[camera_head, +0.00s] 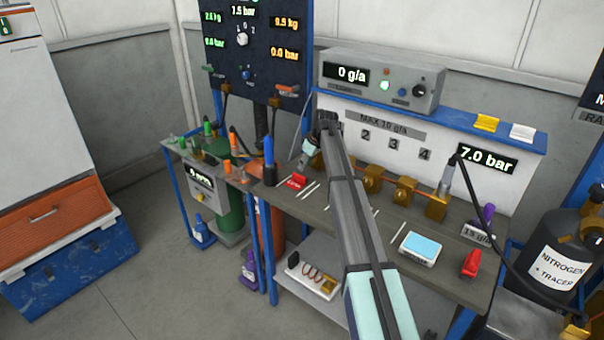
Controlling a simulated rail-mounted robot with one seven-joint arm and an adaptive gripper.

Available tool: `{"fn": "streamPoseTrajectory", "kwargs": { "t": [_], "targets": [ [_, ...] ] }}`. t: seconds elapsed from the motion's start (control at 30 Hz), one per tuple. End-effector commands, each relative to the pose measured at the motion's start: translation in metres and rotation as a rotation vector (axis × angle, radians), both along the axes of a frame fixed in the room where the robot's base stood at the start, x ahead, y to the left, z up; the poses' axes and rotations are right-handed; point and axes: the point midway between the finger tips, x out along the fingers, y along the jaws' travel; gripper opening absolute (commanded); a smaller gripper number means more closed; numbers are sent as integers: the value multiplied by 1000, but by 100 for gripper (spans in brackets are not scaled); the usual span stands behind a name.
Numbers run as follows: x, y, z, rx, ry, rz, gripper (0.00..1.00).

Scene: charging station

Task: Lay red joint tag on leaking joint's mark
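A small red tag (294,181) with pale lettering lies at the left end of the grey bench top. My gripper (305,166) is just above and right of it, pointing down. The fingers are small and dark, and I cannot see whether they are open or what they touch. Brass joints (372,178), (404,189), (436,206) stand in a row along a pipe. White line marks (311,190), (399,228) lie on the bench in front. My arm hides part of the row. Panel numbers 2, 3 and 4 show; no leak is visible.
A tester (380,82) reads 0 g/a above the bench; a display (487,158) reads 7.0 bar. A white device with a blue screen (421,247) and a red object (471,263) stand on the right. A black hose hangs beside the nitrogen bottle (558,262).

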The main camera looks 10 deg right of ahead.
Motion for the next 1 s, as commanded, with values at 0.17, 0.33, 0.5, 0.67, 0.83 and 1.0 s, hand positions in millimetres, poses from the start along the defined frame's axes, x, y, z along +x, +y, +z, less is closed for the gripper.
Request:
{"fn": "streamPoseTrajectory", "kwargs": {
  "t": [0.17,0.33,0.5,0.67,0.83,1.0],
  "targets": [
    [-9,-8,28,0,-1,0,39],
    [-14,-11,44,0,0,0,39],
    [-16,-13,49,1,1,0,39],
    [-16,-13,49,1,1,0,39],
    [-15,-13,49,1,1,0,39],
    [-19,-12,44,1,5,-4,39]
  ]
}}
